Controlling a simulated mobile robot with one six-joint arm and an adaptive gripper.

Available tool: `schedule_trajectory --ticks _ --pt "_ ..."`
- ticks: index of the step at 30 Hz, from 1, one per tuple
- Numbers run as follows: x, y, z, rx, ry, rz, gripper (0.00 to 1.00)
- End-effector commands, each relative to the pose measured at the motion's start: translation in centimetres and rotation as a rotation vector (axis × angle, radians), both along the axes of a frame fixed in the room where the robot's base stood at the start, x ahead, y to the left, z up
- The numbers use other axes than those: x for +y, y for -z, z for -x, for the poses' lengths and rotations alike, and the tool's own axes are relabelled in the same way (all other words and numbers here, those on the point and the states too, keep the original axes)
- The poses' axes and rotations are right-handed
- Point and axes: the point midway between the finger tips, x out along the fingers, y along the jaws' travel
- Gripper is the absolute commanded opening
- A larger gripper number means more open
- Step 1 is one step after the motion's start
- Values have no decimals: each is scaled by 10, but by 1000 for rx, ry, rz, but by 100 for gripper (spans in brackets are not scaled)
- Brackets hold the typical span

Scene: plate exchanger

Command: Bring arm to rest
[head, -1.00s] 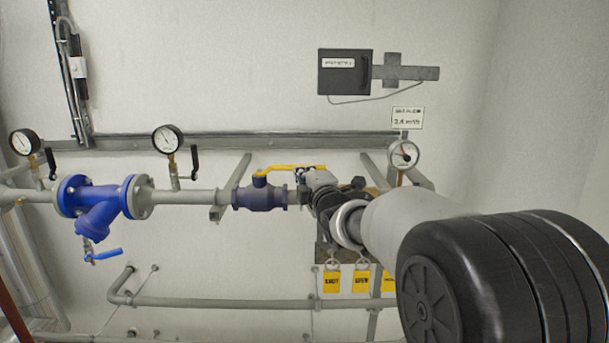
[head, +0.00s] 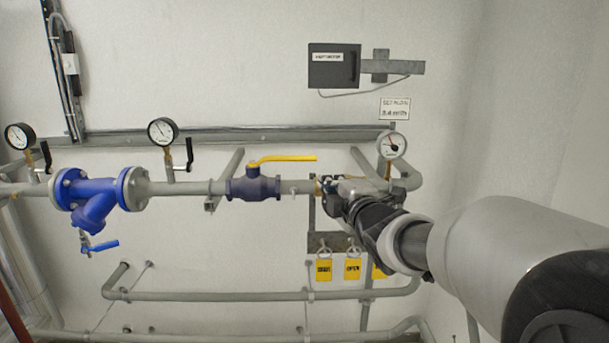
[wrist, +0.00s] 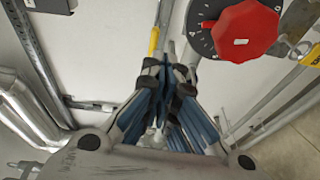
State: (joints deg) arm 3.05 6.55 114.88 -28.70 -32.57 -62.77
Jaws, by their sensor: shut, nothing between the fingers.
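My gripper (head: 328,188) is shut and empty in the head view, in front of the pipe right of the dark blue ball valve (head: 255,188). The valve's yellow lever (head: 285,159) lies nearly level along the pipe, pointing right, apart from my gripper. In the wrist view my gripper's fingers (wrist: 170,75) are together, and part of the yellow lever (wrist: 154,40) shows beyond them. My arm reaches in from the lower right and hides part of the pipework behind it.
A red knob (wrist: 245,27) on a dark dial is close to the right of my fingers in the wrist view. A blue strainer (head: 97,198), pressure gauges (head: 163,131), a round gauge (head: 392,145) and yellow tags (head: 324,270) surround the pipe. A grey box (head: 333,66) hangs above.

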Motion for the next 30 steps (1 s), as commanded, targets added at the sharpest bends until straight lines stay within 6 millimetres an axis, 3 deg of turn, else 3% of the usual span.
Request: schedule_trajectory --ticks 5,11,15,19,21,24,30 --pt "-30 16 61 229 185 -251 0" --pt "-55 77 189 581 515 -689 0" --pt "-53 123 281 786 738 -950 0" --pt "-43 155 350 924 907 -1113 0" --pt "-39 166 376 976 974 -1169 0" --pt "-34 176 399 1022 1035 -1216 0" --pt "-32 180 409 1044 1065 -1233 0"
